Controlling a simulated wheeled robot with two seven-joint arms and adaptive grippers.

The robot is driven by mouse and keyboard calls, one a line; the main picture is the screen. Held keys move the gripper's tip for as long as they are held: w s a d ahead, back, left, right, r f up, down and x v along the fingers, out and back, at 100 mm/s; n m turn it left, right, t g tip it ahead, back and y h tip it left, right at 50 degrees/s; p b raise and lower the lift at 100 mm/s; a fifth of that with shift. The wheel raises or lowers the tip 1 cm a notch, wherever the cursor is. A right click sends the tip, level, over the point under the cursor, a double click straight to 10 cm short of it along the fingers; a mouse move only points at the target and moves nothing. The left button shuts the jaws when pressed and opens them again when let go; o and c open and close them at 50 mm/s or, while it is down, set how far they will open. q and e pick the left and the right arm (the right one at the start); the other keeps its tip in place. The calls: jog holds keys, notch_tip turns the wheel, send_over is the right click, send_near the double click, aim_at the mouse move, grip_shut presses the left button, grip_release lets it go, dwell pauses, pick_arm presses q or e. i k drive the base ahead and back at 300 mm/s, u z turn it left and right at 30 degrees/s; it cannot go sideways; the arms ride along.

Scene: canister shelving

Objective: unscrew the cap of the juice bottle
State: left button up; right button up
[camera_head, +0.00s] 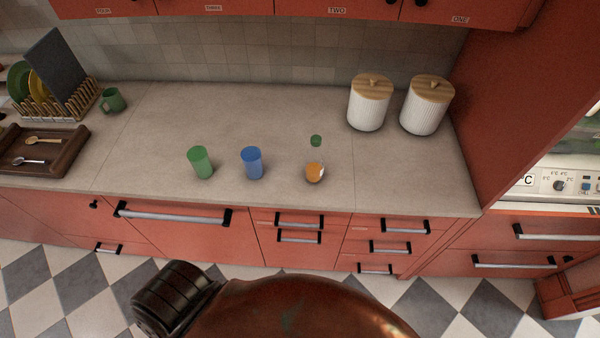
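The juice bottle (315,172) stands upright on the grey counter, right of the middle and near the front edge. It is clear, with orange juice in its lower part. Its green cap (316,140) sits on top of the neck. Neither of my grippers shows in the head view, so nothing of mine is seen touching the bottle.
A blue cup (252,163) and a green cup (200,162) stand left of the bottle. Two white canisters with wooden lids (369,103) (427,105) stand at the back right. A green mug (112,100), dish rack (62,104) and cutlery tray (72,158) are at the left. Counter between is clear.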

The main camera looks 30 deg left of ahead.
aim_at(314, 159)
jog(key=u, duration=0.95)
jog(key=i, duration=0.15)
